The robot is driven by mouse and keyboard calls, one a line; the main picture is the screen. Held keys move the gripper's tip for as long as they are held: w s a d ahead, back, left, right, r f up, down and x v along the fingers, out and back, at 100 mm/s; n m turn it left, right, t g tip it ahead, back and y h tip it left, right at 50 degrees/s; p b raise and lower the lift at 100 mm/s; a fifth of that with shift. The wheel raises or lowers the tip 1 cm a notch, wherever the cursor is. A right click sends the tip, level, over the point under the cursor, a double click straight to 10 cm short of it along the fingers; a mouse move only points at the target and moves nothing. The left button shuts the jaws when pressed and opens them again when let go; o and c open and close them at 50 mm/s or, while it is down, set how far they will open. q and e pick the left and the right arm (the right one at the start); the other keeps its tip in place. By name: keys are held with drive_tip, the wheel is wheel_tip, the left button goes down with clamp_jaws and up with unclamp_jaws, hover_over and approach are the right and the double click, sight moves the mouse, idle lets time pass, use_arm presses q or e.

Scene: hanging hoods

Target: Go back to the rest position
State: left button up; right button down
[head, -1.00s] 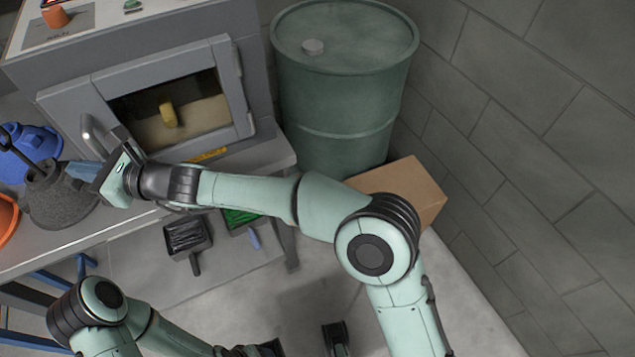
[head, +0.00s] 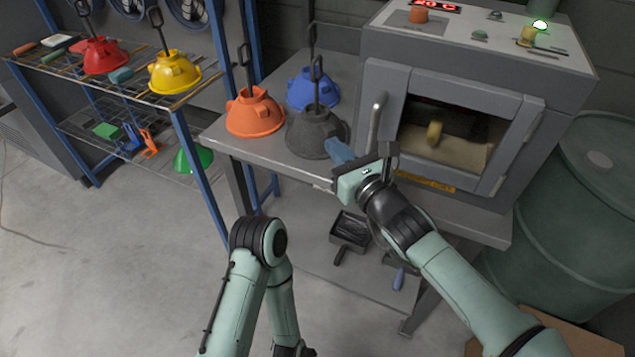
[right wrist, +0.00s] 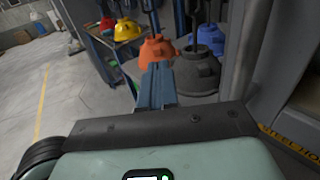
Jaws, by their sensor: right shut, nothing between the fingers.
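My right gripper (head: 340,152) is shut and empty, in front of the oven door at the handle's left, in the head view. Its blue fingers (right wrist: 156,85) are together in the right wrist view and point toward the hoods. In the head view the fingers overlap the edge of the dark grey hood (head: 312,132); I cannot tell whether they touch it. My left arm (head: 258,250) is bent at the bottom middle of the head view. Its gripper lies at or below the bottom edge and its fingers do not show.
An orange hood (head: 254,112) and a blue hood (head: 310,88) stand on the bench (head: 236,140). The grey oven (head: 385,80) has a shut door with a handle (head: 376,118). A rack (head: 140,92) holds red and yellow hoods. A green drum (head: 580,200) stands right. Floor at left is clear.

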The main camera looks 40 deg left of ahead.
use_arm(q)
drive_tip(key=w+a+f+t+b, duration=0.1)
drive_tip(key=w+a+f+b, duration=0.1)
drive_tip(key=w, duration=0.3)
drive_tip(key=shift+a+f+t+y, duration=0.15)
drive_tip(key=shift+f+t+y, duration=0.2)
drive_tip(key=shift+f, duration=0.35)
use_arm(e)
drive_tip(key=s+d, duration=0.1)
drive_tip(key=s, duration=0.5)
drive_tip(key=shift+s+d, duration=0.15)
drive_tip(key=shift+s, duration=0.05)
